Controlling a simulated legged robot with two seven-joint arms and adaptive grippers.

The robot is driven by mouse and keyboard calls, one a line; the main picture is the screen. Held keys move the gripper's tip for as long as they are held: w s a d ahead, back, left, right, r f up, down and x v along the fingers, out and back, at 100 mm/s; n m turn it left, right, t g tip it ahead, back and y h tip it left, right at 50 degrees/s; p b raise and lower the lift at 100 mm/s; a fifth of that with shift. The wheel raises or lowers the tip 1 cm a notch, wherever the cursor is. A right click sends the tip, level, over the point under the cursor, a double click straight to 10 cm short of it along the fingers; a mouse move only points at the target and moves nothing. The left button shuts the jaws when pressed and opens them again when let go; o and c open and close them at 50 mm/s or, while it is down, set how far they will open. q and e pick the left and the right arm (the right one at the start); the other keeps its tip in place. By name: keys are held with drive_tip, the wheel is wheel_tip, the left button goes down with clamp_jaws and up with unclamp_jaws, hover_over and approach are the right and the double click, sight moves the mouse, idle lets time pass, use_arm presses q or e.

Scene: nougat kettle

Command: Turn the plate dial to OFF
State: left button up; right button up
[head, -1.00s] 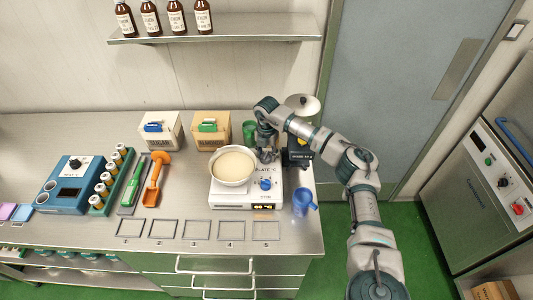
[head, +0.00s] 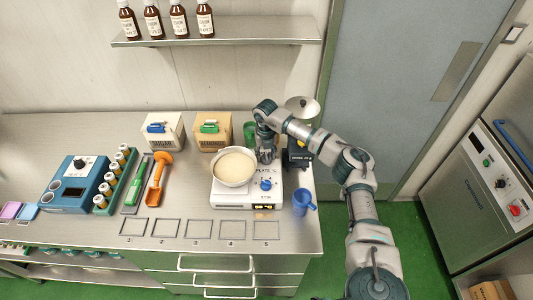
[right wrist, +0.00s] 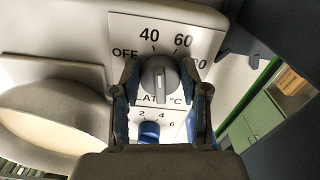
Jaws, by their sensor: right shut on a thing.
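The hot plate (head: 228,201) is a white unit on the bench with a pan of pale mixture (head: 233,167) on it. Its plate dial (right wrist: 157,77) is a grey knob with a white line, on a panel marked OFF, 40, 60 and 80. The line lies nearly upright in the right wrist view; I cannot tell which end points. My right gripper (right wrist: 160,88) has a finger on each side of this dial and is shut on it; it also shows from above in the head view (head: 266,158). My left gripper is not in view.
A blue knob (right wrist: 149,130) with numbers sits close to the plate dial; it also shows in the head view (head: 266,185). A blue jug (head: 303,203) stands right of the hot plate. A dark scale (head: 299,156) stands behind it. Empty outlined spots line the front.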

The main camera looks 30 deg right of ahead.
sight(265, 154)
drive_tip(key=n, duration=0.5)
drive_tip(key=shift+a+n+p, duration=0.15)
drive_tip(key=shift+n+p, duration=0.15)
drive_tip(key=shift+p, duration=0.05)
drive_tip(key=n, duration=0.5)
drive_tip(key=shift+a, duration=0.15)
drive_tip(key=shift+n, duration=0.4)
drive_tip(key=o, duration=1.1)
wheel_tip(265, 154, up, 12)
drive_tip(key=shift+f, duration=0.1)
